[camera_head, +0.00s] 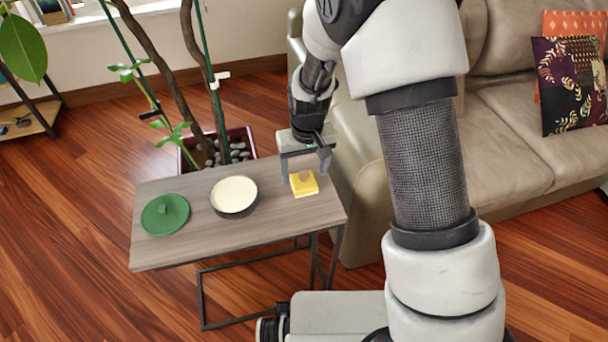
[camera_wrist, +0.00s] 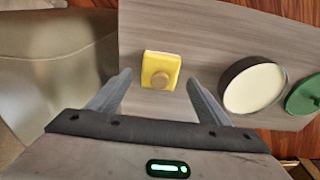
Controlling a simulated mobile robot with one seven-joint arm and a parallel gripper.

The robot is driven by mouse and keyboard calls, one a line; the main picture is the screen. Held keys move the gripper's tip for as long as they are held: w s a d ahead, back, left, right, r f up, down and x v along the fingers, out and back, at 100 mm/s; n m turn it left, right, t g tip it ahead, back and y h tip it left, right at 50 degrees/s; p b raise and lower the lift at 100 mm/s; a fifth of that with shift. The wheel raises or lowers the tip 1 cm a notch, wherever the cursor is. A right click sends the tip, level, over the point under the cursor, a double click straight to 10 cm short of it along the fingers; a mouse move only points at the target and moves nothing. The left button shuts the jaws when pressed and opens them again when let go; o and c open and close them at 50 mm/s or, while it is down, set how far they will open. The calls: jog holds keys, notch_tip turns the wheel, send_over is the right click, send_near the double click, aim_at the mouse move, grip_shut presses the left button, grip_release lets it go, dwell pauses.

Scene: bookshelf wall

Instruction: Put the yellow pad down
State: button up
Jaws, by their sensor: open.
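In the wrist view the yellow pad (camera_wrist: 161,69) lies just beyond and between my two fingertips, apart from both. My gripper (camera_head: 306,168) is above the table's right end, pointing down near the pad. In the wrist view my gripper (camera_wrist: 158,85) is open with nothing between its fingers.
A dark bowl with a cream inside (camera_head: 234,196) stands left of the pad. A green lid with a knob (camera_head: 165,214) lies at the table's left. A beige sofa (camera_head: 360,180) stands close on the right. A potted plant (camera_head: 222,148) stands behind the table.

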notch_tip(320, 180, up, 8)
jog(key=s+r+p, duration=0.1)
jog(key=p, duration=0.1)
notch_tip(320, 180, up, 15)
jog(key=m+t, duration=0.2)
send_over(306, 185)
jog(key=s+d, duration=0.8)
jog(key=s+d+r+t, duration=0.1)
jog(key=s+d+r, duration=0.2)
jog(key=s, duration=0.3)
jog(key=s+d+r+m+t, duration=0.1)
jog(key=s+d+r, duration=0.1)
jog(key=s, duration=0.5)
jog(key=shift+s+d+r, duration=0.25)
jog(key=shift+d+r, duration=0.15)
jog(key=shift+r, duration=0.2)
jog(key=shift+r, duration=0.1)
notch_tip(306, 185, up, 22)
jog(key=p, duration=2.1)
jog(key=shift+p, duration=0.35)
